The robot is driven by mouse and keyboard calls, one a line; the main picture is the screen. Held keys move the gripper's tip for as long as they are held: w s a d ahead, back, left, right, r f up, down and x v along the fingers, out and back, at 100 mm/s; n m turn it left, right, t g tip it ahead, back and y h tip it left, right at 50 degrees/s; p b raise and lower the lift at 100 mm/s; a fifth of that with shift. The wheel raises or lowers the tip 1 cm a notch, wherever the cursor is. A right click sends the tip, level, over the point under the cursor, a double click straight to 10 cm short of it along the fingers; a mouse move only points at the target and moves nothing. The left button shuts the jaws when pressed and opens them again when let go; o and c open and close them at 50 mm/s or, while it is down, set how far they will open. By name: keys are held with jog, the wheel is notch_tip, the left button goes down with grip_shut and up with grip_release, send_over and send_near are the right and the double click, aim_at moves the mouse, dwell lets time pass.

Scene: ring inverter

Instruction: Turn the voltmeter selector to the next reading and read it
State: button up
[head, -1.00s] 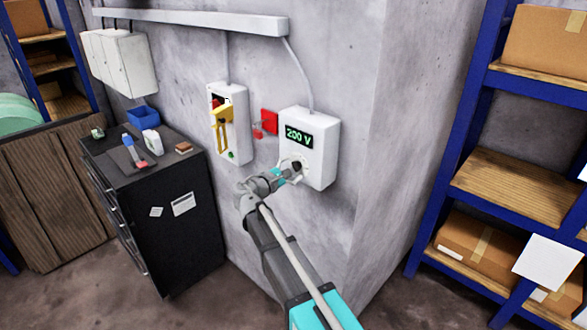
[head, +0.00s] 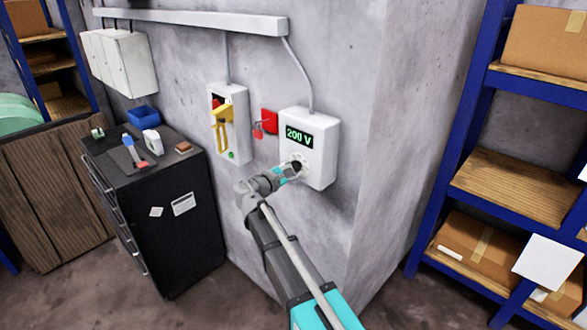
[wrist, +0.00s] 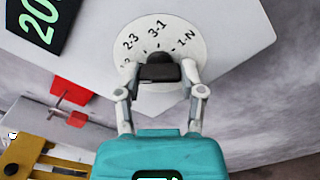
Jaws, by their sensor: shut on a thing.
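The voltmeter box (head: 322,165) is white and mounted on the wall. Its display (head: 299,136) reads 200 V in green. The dark selector knob (wrist: 160,70) sits on a round white dial (wrist: 190,45) marked 2-3, 3-1 and 1-N, with another mark partly hidden at left. The 3-1 mark is straight above the knob in the wrist view; the knob's pointer is not clear. My gripper (wrist: 160,78) is shut on the knob, one finger on each side. In the head view my gripper (head: 292,170) is at the lower part of the box.
A black cabinet (head: 170,225) with small items stands at left. Blue shelving (head: 450,150) is at right.

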jog(key=shift+m, duration=0.4)
jog(key=m, duration=0.3)
jog(key=shift+m, duration=2.4)
jog(key=o, duration=1.1)
jog(key=shift+o, duration=0.2)
jog(key=v, duration=1.2)
